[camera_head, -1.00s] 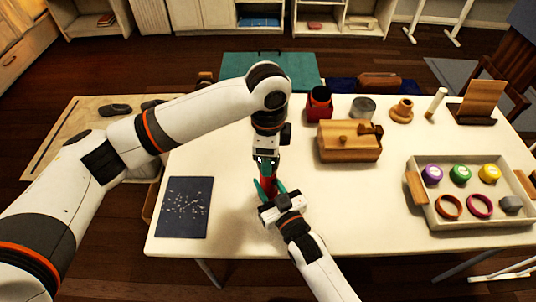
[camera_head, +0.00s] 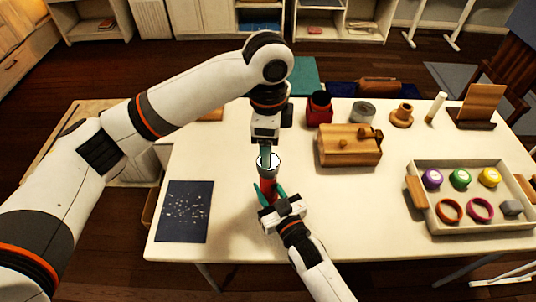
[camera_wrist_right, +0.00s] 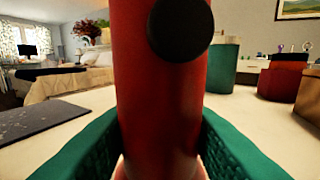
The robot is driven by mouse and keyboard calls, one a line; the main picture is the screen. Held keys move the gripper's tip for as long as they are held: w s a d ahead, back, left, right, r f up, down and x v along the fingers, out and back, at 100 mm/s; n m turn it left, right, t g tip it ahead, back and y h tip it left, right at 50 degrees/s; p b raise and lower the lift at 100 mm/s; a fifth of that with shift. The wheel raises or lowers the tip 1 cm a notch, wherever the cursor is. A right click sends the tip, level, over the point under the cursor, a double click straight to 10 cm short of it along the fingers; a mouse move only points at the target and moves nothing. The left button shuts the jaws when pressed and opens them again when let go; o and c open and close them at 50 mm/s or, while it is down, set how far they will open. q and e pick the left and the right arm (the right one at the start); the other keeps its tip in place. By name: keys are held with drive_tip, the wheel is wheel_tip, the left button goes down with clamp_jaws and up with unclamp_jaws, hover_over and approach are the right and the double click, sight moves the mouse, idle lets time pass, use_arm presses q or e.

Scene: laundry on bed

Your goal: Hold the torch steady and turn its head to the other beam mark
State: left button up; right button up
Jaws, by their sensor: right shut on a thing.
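The torch stands upright on the table, with a red body (camera_head: 267,187) and a pale-rimmed head (camera_head: 268,163) on top. My right gripper (camera_head: 270,193) is shut on the red body from the front. In the right wrist view the body (camera_wrist_right: 160,100) fills the middle, with a round black button (camera_wrist_right: 181,27) on it and a green finger on each side. My left gripper (camera_head: 265,155) points down just above and behind the head. Its fingers overlap in the head view, so their gap is hidden. Beam marks are too small to make out.
A dark speckled sheet (camera_head: 184,211) lies left on the white table (camera_head: 330,215). A wooden box (camera_head: 348,146), red holder (camera_head: 319,108) and grey tin (camera_head: 362,112) stand behind right. A tray (camera_head: 470,222) with coloured lids and rings is at the right. The table's middle is clear.

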use_arm(q)
wheel_tip(320, 180, up, 6)
drive_tip(key=shift+f, duration=0.1)
idle(0.4)
use_arm(e)
drive_tip(key=o, duration=1.2)
